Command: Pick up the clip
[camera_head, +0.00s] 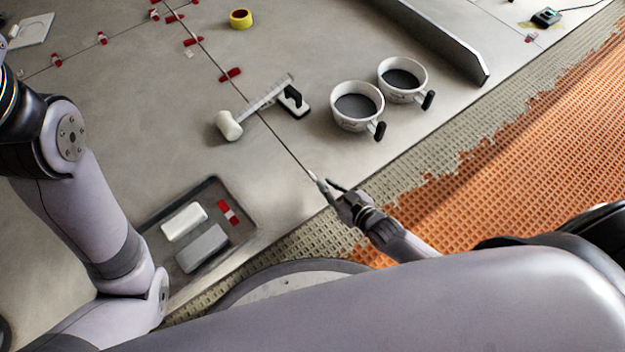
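My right gripper (326,186) is low over the tile edge, at the near end of the joint line. Its fingers look slightly apart, but they are too small to tell whether they are open or shut. A tiny pale piece (312,175), possibly a clip, shows at the joint by the fingertips; I cannot tell whether they touch it. A red and white piece (228,212) lies in the grey tray (152,218). Red wedges with pale clips, such as this one (230,75), sit along the joints farther off. My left gripper is out of view.
Two white buckets (357,106) (402,80) stand to the right. A yellow tape roll (241,19) is farther back. Ridged adhesive and orange matting (520,170) border the tiles.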

